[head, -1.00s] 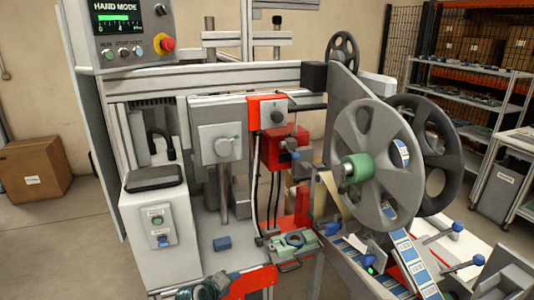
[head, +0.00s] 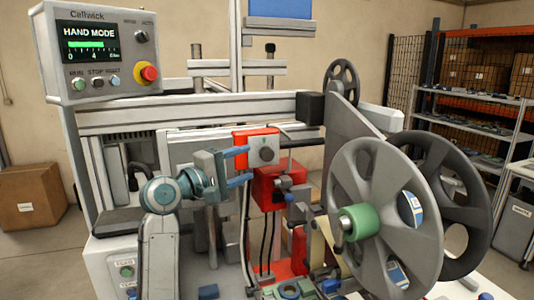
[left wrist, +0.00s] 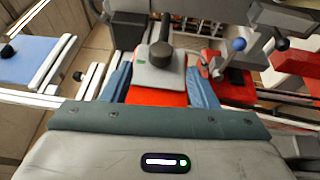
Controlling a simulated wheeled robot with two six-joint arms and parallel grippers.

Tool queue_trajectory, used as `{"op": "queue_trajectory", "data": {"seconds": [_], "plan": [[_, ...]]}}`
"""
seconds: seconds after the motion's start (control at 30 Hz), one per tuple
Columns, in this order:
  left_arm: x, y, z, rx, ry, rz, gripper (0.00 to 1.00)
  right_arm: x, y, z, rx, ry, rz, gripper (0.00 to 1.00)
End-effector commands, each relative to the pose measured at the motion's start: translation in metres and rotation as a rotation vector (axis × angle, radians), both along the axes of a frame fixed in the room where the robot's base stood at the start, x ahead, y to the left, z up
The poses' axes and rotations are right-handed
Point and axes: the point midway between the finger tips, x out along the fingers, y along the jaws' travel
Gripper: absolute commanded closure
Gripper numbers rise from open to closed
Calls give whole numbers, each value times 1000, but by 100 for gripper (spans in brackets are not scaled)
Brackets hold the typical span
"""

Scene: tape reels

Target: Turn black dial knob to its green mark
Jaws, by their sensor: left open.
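The black dial knob (head: 265,154) sits on a grey plate on the front of a red housing (head: 243,134). In the left wrist view the knob (left wrist: 161,54) stands out from its plate (left wrist: 150,80), with a small green mark beside it. My left gripper (head: 245,165) is open just in front and to the left of the plate, one blue finger above the other. In the left wrist view its two fingers (left wrist: 158,84) lie on either side of the plate, and nothing is gripped. I cannot tell exactly where the knob points. My right gripper is out of view.
A control panel (head: 105,50) with a red button stands at upper left. A red block (head: 280,184) with a blue-tipped lever is just below the dial. A large grey reel (head: 350,160) with a green hub is close on the right. A grey beam (head: 190,110) runs behind.

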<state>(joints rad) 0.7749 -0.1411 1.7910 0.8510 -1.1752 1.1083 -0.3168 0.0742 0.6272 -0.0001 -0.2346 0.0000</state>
Motion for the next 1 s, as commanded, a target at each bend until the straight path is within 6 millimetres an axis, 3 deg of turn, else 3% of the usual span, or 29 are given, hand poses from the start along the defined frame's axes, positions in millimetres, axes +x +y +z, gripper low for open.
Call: {"op": "queue_trajectory", "data": {"seconds": [0.2,0.4,0.83,1.0], "plan": [[28,-34,7,-1,1,-2,46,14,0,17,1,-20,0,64],[47,-55,7,0,1,-1,46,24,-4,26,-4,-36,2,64],[54,-63,5,2,-1,1,46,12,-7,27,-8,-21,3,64],[54,-63,5,2,-1,1,78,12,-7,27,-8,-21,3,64]]}}
